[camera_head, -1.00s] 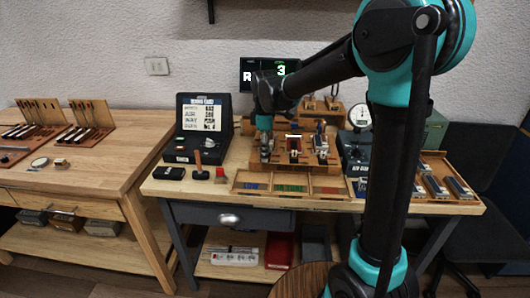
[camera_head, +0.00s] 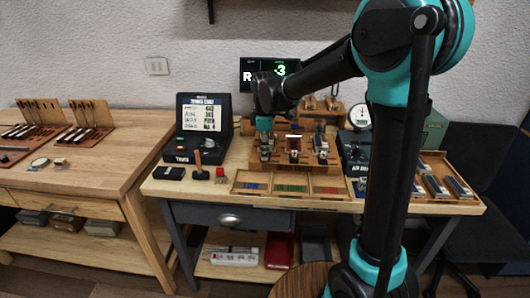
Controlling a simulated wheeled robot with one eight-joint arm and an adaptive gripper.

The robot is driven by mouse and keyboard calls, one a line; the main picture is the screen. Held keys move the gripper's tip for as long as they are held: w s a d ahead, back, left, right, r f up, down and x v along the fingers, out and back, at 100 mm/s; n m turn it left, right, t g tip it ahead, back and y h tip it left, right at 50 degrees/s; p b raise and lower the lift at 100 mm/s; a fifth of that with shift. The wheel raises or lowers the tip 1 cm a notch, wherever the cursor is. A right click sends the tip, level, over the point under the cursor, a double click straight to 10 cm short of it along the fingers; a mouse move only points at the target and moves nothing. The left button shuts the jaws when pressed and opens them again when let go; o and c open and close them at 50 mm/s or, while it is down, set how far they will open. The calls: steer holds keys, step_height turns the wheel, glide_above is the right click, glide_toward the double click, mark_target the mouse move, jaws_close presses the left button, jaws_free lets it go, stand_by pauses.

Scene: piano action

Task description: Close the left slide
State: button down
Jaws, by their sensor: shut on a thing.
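A wooden action block (camera_head: 310,164) stands on the middle workbench with three slide units side by side. The left slide (camera_head: 266,154) is at the block's left end, partly hidden by my gripper. My gripper (camera_head: 265,142) points down at the left slide and is shut on it. The fingertips are small and dark here, and I cannot tell exactly how far in the slide sits. The middle slide (camera_head: 294,148) has a red part, and the right slide (camera_head: 321,147) stands apart from my gripper.
A black instrument with a screen (camera_head: 204,114) stands left of the block. A tray with colored strips (camera_head: 290,197) lies in front. A round dial gauge (camera_head: 359,116) stands right of the block. A small display (camera_head: 268,74) hangs behind. My arm hides part of the bench's right.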

steer(key=shift+w, duration=1.95)
steer(key=c, duration=1.6)
jaws_free()
steer(key=shift+o, duration=0.2)
